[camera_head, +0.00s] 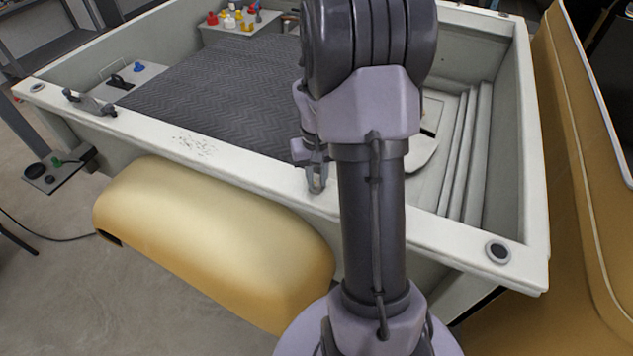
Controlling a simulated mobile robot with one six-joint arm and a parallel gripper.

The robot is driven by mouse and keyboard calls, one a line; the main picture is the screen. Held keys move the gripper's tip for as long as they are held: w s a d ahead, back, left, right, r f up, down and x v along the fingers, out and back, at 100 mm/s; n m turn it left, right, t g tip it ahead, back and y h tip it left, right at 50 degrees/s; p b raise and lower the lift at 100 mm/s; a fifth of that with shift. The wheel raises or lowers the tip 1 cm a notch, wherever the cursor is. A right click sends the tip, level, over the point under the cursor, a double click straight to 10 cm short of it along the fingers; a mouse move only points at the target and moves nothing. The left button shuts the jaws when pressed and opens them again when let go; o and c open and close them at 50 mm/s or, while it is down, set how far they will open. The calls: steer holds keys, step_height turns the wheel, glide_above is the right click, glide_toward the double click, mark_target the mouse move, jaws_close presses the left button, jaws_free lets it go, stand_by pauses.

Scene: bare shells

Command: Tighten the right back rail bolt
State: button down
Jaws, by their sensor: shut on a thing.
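My gripper (317,186) is in the middle of the picture, partly behind my arm. It points down at the near pale rail (240,168) of the open box-shaped body shell. It is shut on a small grey piece at the rail, too small and covered to identify. I cannot make out a bolt head there, nor whether the fingers touch the rail. A dark round fitting (498,252) sits on the rail's right corner. Another dark round fitting (37,87) sits at the left corner.
A dark grey bracket (90,102) stands on the rail at left. A dark ribbed mat (215,95) covers much of the box floor. Coloured caps (232,18) sit on a far ledge. A gold curved panel (210,240) bulges below the rail; a gold shell (575,220) stands at right.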

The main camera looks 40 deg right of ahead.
mark_target(318, 183)
steer(key=m+b, duration=0.2)
steer(key=m, duration=0.2)
steer(key=shift+f, duration=0.1)
steer(key=shift+m+b, duration=0.7)
steer(key=shift+m, duration=1.5)
steer(key=c, duration=1.3)
jaws_free()
step_height(318, 183, up, 18)
steer(key=p, duration=0.3)
steer(key=shift+f+p, duration=0.15)
steer(key=shift+p, duration=0.2)
